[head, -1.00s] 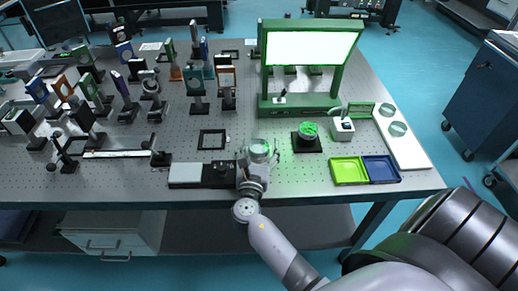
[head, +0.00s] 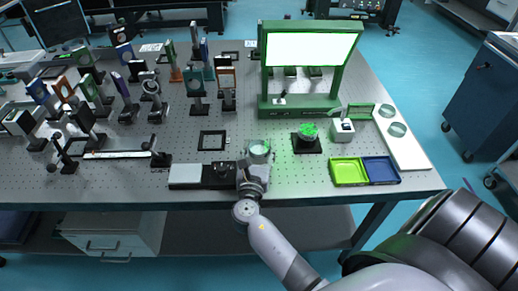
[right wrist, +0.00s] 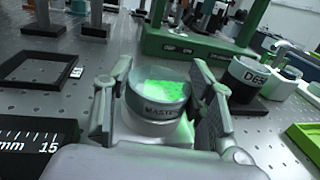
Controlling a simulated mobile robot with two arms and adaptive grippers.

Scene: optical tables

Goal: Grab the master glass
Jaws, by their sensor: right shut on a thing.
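The master glass (right wrist: 158,98) is a clear round dish with a green-lit inside and a dark label reading "MASTE…", the rest cut off. It is upright between the two fingers of my right gripper (right wrist: 160,105) in the right wrist view, with a pale surface beneath it. In the head view the glass (head: 259,147) shows just beyond my right gripper (head: 256,167), near the table's front edge. The right gripper is shut on the glass. Whether the glass is clear of the surface below cannot be told. My left gripper is not in view.
A green-topped round piece on a black base (head: 307,137) stands to the right, beside a white device (head: 342,128). Yellow-green (head: 349,171) and blue (head: 381,169) trays lie further right. A black-and-white bar (head: 203,175) lies left. A green light booth (head: 300,103) stands behind.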

